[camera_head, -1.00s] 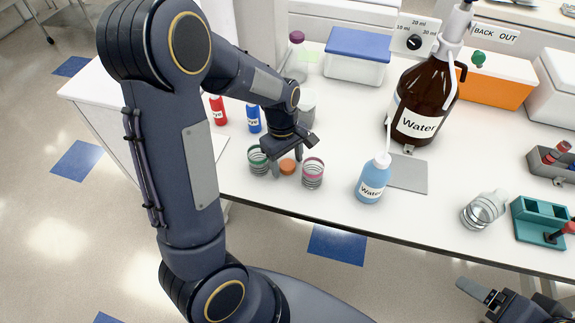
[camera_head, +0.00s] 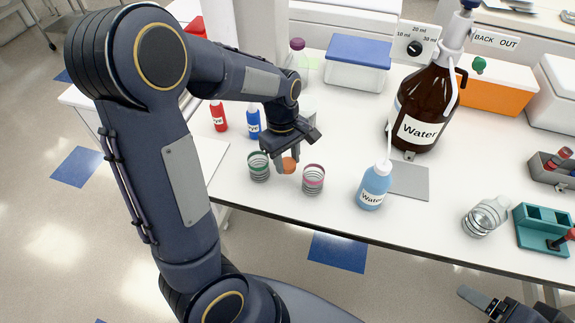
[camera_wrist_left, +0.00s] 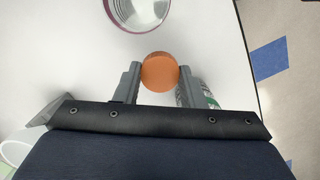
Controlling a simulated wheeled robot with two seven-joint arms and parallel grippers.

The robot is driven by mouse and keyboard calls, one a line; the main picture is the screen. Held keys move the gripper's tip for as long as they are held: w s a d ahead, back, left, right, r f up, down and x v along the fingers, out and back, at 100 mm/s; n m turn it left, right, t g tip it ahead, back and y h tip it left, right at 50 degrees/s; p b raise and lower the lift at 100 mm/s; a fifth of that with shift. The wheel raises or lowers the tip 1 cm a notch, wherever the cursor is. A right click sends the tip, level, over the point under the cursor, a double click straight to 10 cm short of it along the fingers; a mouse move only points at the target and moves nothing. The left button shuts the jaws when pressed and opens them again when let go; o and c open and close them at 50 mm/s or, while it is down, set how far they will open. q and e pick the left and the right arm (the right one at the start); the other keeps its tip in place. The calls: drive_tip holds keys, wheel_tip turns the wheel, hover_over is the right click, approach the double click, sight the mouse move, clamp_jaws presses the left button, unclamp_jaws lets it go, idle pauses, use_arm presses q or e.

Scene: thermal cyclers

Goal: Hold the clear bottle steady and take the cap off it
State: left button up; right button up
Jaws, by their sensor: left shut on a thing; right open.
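My left gripper (camera_head: 289,161) is shut on an orange round cap (camera_head: 289,166), between two ringed clear beakers near the table's front edge. In the left wrist view the orange cap (camera_wrist_left: 160,71) shows from above between both fingers; I cannot tell whether a bottle is under it. My right gripper (camera_head: 474,297) is open and empty at the bottom right, in front of the table edge.
A green-rimmed beaker (camera_head: 258,168) and a pink-rimmed beaker (camera_head: 313,181) flank the left gripper closely. A blue wash bottle (camera_head: 374,187) and a brown water bottle (camera_head: 424,105) stand further right. A teal rack (camera_head: 541,228) is at the right edge. Front table space between wash bottle and clear bottle is free.

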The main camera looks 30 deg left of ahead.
use_arm(q)
drive_tip(key=s+d+r, duration=0.3)
drive_tip(key=s+r, duration=0.6)
drive_tip(key=s, duration=0.4)
drive_tip(key=shift+s+r, duration=0.2)
drive_tip(key=shift+r, duration=0.05)
